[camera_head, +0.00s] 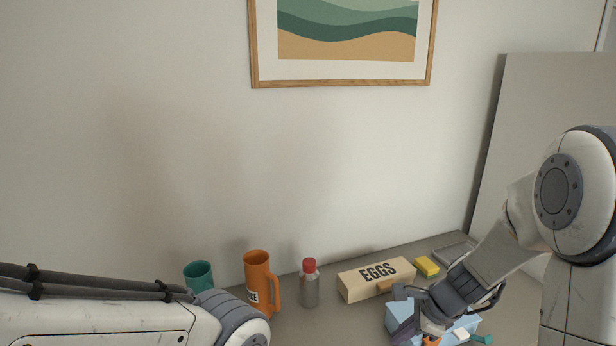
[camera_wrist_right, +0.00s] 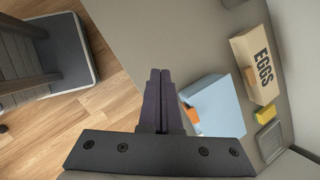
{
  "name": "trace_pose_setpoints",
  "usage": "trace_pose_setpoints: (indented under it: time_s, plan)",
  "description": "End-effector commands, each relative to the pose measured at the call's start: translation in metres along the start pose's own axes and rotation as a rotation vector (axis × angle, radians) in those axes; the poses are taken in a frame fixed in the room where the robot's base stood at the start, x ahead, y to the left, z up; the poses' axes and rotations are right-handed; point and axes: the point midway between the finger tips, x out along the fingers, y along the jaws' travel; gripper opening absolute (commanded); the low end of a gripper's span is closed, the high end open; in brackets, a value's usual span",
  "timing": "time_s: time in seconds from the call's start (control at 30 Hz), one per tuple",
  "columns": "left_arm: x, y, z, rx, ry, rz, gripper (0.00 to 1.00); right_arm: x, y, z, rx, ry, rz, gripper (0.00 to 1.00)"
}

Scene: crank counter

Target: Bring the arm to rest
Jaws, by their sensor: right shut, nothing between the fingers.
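My right arm comes in from the right in the head view, and its gripper (camera_head: 404,333) hangs low over the counter, in front of part of a light blue box (camera_head: 400,312). In the right wrist view the two dark fingers of that gripper (camera_wrist_right: 160,73) are together with nothing between them. The blue box (camera_wrist_right: 222,108) lies to the right of the fingers there, apart from them in the picture. My left arm shows at the lower left of the head view, but its gripper is out of the picture.
On the counter (camera_head: 330,325) stand a teal cup (camera_head: 198,274), an orange mug (camera_head: 258,282), a red-capped bottle (camera_head: 310,288), an EGGS box (camera_head: 376,279) and a yellow sponge (camera_head: 427,266).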

Motion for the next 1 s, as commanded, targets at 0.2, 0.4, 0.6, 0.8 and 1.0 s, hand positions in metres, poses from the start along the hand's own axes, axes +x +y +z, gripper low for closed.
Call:
trace_pose_setpoints:
  time_s: [0.2, 0.4, 0.6, 0.8, 1.0]
  plan:
    - [0.019, -0.001, 0.001, 0.000, 0.000, 0.000, 0.00, -0.008, 0.113, 0.104, -1.003, -0.076, 0.205, 0.00]
    - [0.031, -0.002, 0.002, 0.000, 0.000, 0.000, 0.00, -0.029, 0.204, 0.121, -1.824, -0.134, 0.356, 0.00]
    - [0.036, -0.003, 0.002, 0.000, 0.000, 0.000, 0.00, -0.044, 0.243, 0.109, -2.307, -0.157, 0.440, 0.00]
    - [0.037, -0.003, 0.002, 0.000, 0.000, 0.000, 0.00, -0.048, 0.249, 0.105, -2.419, -0.159, 0.463, 0.00]
    - [0.036, -0.003, 0.002, 0.000, 0.000, 0.000, 0.00, -0.048, 0.248, 0.105, -2.414, -0.159, 0.462, 0.00]
